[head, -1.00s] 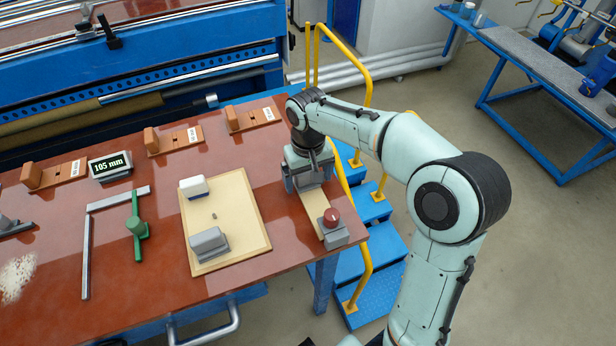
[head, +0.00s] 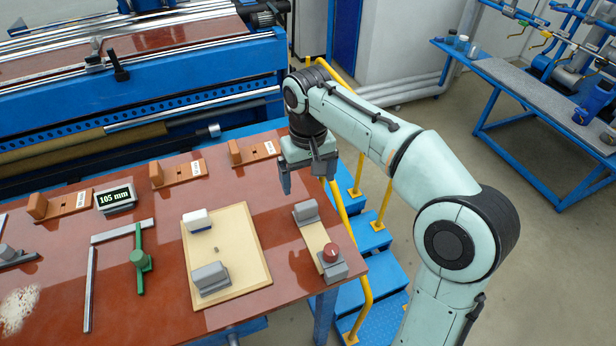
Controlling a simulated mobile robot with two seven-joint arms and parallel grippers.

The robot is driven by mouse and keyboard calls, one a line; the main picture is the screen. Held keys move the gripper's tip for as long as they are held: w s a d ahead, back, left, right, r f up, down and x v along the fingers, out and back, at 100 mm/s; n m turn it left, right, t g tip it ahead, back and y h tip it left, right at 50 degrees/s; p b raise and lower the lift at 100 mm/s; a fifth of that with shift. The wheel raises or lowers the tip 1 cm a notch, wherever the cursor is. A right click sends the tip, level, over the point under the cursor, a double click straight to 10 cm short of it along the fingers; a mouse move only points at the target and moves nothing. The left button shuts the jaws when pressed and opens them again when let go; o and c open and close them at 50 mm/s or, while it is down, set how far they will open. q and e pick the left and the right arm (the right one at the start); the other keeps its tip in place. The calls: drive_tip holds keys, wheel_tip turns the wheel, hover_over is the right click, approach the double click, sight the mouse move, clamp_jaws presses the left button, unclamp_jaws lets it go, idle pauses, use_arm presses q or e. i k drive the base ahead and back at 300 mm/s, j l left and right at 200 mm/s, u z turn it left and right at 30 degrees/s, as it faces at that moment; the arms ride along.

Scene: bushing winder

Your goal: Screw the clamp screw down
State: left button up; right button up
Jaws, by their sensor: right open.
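A red knob (head: 331,252), which looks like the clamp screw, sits on a grey block at the near end of a cream strip (head: 315,237) on the table's right side. A second grey block (head: 306,213) stands at the strip's far end. My right gripper (head: 308,182) is open, with its fingers pointing down and nothing visible between them. It hangs above and beyond the far grey block, apart from it. The red knob is fully visible and nothing touches it. My left gripper is not in view.
A cream board (head: 255,250) with a white block (head: 197,220) and a grey block (head: 211,279) lies left of the strip. A green tool (head: 140,261) and a display reading 105 mm (head: 116,198) are farther left. A yellow handrail (head: 363,300) and blue steps stand right of the table.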

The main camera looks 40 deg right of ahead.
sight(330, 255)
drive_tip(key=k, duration=1)
